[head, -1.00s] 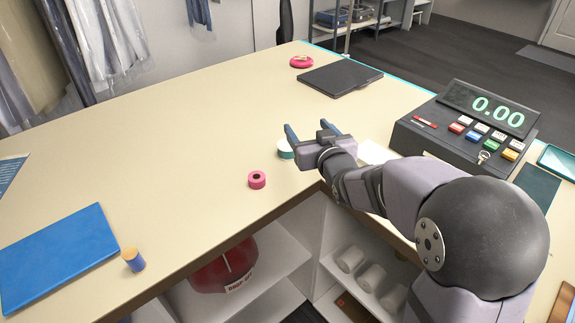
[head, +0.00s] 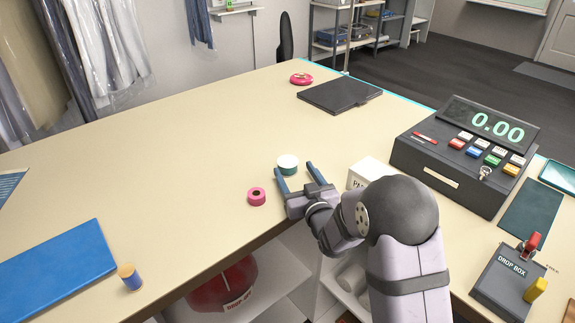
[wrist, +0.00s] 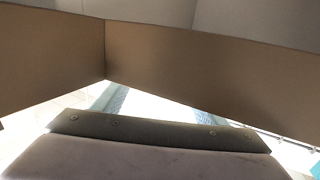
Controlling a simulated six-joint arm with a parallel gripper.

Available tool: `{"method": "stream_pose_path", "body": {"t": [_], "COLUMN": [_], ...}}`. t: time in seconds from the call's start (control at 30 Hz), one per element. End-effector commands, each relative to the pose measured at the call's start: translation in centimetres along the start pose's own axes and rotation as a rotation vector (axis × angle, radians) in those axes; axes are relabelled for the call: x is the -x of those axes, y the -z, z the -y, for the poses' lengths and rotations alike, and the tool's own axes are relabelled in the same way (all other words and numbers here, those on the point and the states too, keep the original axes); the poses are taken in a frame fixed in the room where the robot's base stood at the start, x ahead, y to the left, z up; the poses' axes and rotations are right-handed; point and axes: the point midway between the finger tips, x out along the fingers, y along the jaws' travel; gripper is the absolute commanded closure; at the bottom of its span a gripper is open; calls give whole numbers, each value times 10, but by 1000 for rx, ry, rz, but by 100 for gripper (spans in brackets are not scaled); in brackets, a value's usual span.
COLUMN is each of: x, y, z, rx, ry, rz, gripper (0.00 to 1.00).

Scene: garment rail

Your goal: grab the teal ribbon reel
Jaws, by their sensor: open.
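The teal ribbon reel (head: 288,162) stands on the cream counter, with a pale top and teal side. My gripper (head: 295,168) is open and empty, its two blue fingers pointing toward the back of the counter. The left fingertip is close to the reel's near left side and the right fingertip is to its right. I cannot tell whether either touches it or how high they are. In the wrist view my gripper's palm (wrist: 160,145) and parts of both fingers show against brown panels; I cannot make out the reel there.
A pink reel (head: 257,197) sits just left of my gripper, close to the counter's front edge. A white box (head: 366,172) and the cash register (head: 460,155) are to the right. A black folder (head: 338,95) lies at the back. The counter (head: 190,150) left of the reel is clear.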

Motion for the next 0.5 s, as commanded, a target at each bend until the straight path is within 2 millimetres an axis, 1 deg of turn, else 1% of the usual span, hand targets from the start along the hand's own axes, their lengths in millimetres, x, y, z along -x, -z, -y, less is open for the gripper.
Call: {"method": "stream_pose_path", "body": {"t": [0.17,0.27,0.5], "x": [-3,-8,-35], "y": [0,2,6], "z": [0,2,8], "rx": [0,0,0], "ry": [0,1,2], "rz": [0,0,0], "gripper": [34,34,34]}}
